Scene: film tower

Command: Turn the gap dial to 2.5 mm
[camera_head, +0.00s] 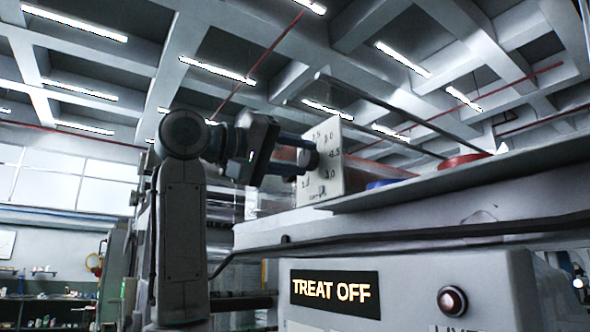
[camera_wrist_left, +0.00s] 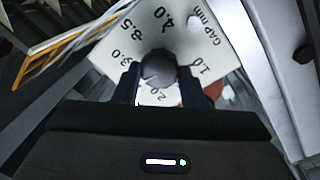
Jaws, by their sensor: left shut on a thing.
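The gap dial is a dark round knob (camera_head: 309,160) on an upright white plate (camera_head: 333,178) with printed numbers, at the middle of the head view. In the left wrist view the knob (camera_wrist_left: 159,67) sits on the plate (camera_wrist_left: 145,35) marked "GAP mm", with 1.0, 2.0, 3.0 and 4.0 among its numbers. My left gripper (camera_head: 302,158) reaches in from the left, shut on the knob. In the left wrist view its fingers (camera_wrist_left: 159,82) lie on both sides of the knob. I cannot tell which number the knob points to. My right gripper is not in view.
The plate stands at the left end of a grey machine deck (camera_head: 450,184). A blue disc (camera_head: 388,183) and a red disc (camera_head: 463,160) lie on the deck. A yellow-edged panel (camera_wrist_left: 55,45) is close at the left in the wrist view.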

